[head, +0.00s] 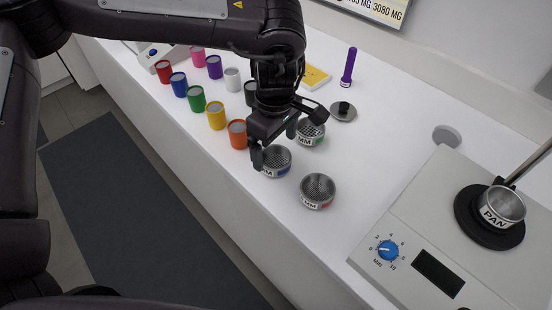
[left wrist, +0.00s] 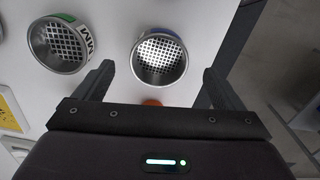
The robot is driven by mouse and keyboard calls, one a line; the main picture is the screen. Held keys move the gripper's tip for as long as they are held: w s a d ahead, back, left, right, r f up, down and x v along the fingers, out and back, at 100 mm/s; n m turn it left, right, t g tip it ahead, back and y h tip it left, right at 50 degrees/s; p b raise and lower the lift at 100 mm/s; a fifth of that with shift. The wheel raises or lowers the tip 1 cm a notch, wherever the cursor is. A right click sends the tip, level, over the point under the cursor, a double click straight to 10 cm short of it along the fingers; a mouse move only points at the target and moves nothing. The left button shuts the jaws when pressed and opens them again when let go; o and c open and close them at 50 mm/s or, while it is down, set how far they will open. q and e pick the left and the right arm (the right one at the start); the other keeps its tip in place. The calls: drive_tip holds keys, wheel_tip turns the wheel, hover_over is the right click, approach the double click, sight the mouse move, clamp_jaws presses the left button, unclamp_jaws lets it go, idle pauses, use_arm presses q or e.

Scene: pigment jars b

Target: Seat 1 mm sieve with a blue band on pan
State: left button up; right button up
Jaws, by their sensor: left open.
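The sieve with a blue band (head: 276,162) stands upright on the white bench, between a green-banded sieve (head: 311,133) and a red-banded sieve (head: 318,191). It also shows in the left wrist view (left wrist: 159,58), with its mesh visible. My left gripper (head: 279,149) is open and empty above and beside the blue-banded sieve; its fingers (left wrist: 160,82) lie to either side of that sieve in the wrist view. The pan (head: 500,208), a small metal cup labelled PAN, sits on the black round plate (head: 470,213) of the shaker at the right. My right gripper is not in view.
Several coloured jars, including an orange one (head: 238,134) and a yellow one (head: 216,115), stand left of my left gripper. A metal disc (head: 343,111) and a purple marker-like item (head: 349,67) are farther back. The shaker (head: 400,215) has a blue knob. Clear bench lies between sieves and shaker.

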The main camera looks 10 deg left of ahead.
sight(276, 164)
use_arm(q)
wheel_tip(276, 164, down, 5)
drive_tip(key=shift+p, duration=0.65)
drive_tip(key=c, duration=1.1)
drive_tip(key=shift+w+r, duration=0.1)
